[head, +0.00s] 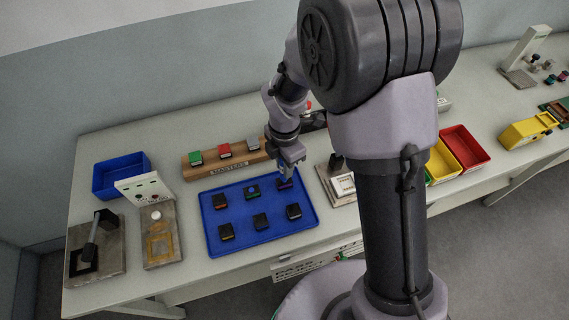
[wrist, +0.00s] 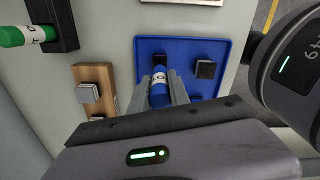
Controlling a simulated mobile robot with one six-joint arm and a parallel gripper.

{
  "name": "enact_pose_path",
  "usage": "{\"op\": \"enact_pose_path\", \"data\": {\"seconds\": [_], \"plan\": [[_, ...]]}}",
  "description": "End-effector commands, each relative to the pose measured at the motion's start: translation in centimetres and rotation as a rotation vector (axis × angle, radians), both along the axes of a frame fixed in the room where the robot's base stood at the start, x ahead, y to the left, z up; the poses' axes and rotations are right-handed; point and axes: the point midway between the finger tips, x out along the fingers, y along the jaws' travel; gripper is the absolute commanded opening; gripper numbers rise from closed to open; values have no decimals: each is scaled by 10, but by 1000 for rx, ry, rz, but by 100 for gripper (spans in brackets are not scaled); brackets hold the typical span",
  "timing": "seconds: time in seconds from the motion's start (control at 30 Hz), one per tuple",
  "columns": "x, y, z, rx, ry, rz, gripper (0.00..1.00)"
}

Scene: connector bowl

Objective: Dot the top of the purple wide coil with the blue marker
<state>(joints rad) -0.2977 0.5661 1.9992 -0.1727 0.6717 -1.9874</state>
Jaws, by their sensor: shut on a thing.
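The blue marker (wrist: 159,92), with a white band, is held between the fingers of my gripper (wrist: 165,95), pointing down toward the blue tray. In the head view my gripper (head: 287,172) is over the tray's back right corner. A dark coil (head: 286,184) lies right under it, partly covered, with a hint of reddish purple at its edge. I cannot tell for sure that it is the purple wide coil, nor whether the marker tip touches it. The tip is hidden in the wrist view.
Several other dark coils lie on the blue tray (head: 240,243), one with a blue spot on top (head: 252,190). A wooden marker holder (head: 240,161) stands behind the tray. A blue bin (head: 121,177) and small stations stand at the left. Yellow and red bins (head: 462,147) are at the right.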

Motion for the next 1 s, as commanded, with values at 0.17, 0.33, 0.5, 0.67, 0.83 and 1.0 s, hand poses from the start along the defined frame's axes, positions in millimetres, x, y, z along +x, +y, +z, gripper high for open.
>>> {"op": "enact_pose_path", "data": {"seconds": [0.17,0.33,0.5,0.67,0.83,1.0], "plan": [[1,0,23,0,-2,0,0],[1,0,43,1,-3,1,0],[1,0,62,1,-3,0,0],[1,0,71,0,-2,0,0],[1,0,68,0,-2,0,0],[1,0,68,0,-2,0,0]]}}
